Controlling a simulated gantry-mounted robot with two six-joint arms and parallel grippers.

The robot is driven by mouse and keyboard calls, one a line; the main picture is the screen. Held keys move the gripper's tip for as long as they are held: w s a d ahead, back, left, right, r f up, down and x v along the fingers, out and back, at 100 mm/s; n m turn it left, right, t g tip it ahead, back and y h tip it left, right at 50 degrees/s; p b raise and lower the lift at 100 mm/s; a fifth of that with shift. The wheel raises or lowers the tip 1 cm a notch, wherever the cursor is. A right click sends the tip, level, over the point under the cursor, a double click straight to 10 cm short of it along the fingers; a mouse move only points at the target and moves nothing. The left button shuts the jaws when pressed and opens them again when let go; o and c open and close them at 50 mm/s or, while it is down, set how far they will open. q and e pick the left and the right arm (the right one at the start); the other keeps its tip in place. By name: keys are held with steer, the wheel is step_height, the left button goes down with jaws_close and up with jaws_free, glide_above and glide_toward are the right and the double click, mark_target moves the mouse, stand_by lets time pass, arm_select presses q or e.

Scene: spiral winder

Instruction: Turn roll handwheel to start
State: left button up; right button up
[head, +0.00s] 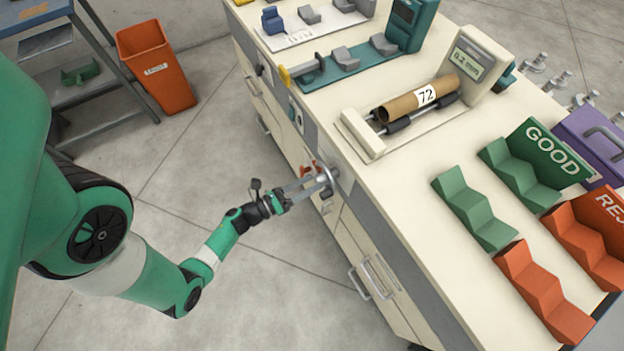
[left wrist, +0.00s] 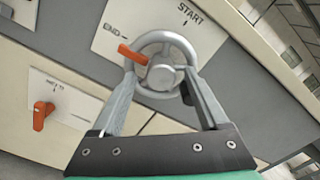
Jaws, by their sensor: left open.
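The grey roll handwheel (head: 328,182) is on the front face of the bench. In the left wrist view, the handwheel (left wrist: 188,50) has a round rim, a central hub and an orange grip (left wrist: 132,54) at its upper left, near the END mark. The START mark (left wrist: 190,14) is at the upper right of the label plate. My left gripper (head: 312,186) reaches the wheel from the left. In the left wrist view, my left gripper (left wrist: 160,78) is open, with one finger on each side of the hub; contact with the rim is unclear. My right gripper is out of view.
A small plate with an orange knob (left wrist: 42,115) is left of the wheel. On the bench top, a cardboard tube labelled 72 (head: 415,98) lies on rollers beside a gauge (head: 468,62). Green and orange racks stand at right. An orange bin (head: 155,68) stands on the floor.

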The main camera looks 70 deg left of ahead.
arm_select(q)
steer(key=shift+w+a, duration=0.1)
steer(key=shift+w, duration=0.55)
jaws_close()
steer(key=shift+n, duration=0.3)
